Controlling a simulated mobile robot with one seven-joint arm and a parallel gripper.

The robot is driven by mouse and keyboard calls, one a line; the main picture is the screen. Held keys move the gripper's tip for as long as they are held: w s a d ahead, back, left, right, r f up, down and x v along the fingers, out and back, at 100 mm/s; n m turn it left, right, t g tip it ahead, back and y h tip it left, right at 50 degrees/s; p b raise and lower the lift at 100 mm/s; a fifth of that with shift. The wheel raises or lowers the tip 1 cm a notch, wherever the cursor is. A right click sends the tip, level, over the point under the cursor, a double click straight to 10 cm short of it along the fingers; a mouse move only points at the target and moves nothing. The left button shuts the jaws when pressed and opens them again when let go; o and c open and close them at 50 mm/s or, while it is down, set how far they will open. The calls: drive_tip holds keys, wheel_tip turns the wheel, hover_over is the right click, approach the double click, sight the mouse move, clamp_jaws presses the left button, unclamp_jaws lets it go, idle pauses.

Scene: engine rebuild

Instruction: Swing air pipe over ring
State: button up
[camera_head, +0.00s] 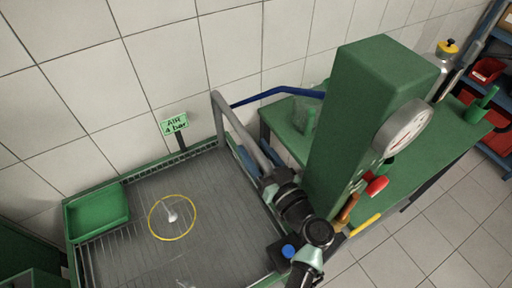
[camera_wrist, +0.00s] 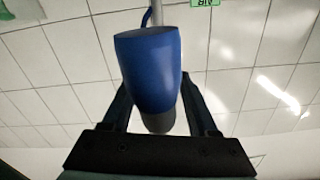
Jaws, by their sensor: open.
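The grey air pipe (camera_head: 240,128) rises at the back edge of the wash tray and slants down right towards my gripper (camera_head: 268,178). In the wrist view a blue tapered grip (camera_wrist: 150,65) stands between the two fingers of my gripper (camera_wrist: 157,98). The jaws are open around it, and I cannot tell whether either finger touches it. A grey pipe end (camera_wrist: 157,12) shows behind the grip. The yellow ring (camera_head: 151,229) lies on the tray's grid, left of and away from the pipe. A small pale part (camera_head: 172,216) is inside the ring.
The grid tray (camera_head: 118,250) has a green bin (camera_head: 97,212) at its left. A sign (camera_head: 174,124) reads "AIR 4 bar". A blue hose (camera_head: 270,94) runs from the pipe to the right. A tall green press column (camera_head: 355,125) with a gauge (camera_head: 404,128) stands close right of my arm.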

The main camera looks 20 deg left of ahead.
clamp_jaws()
idle(0.3)
idle(1.1)
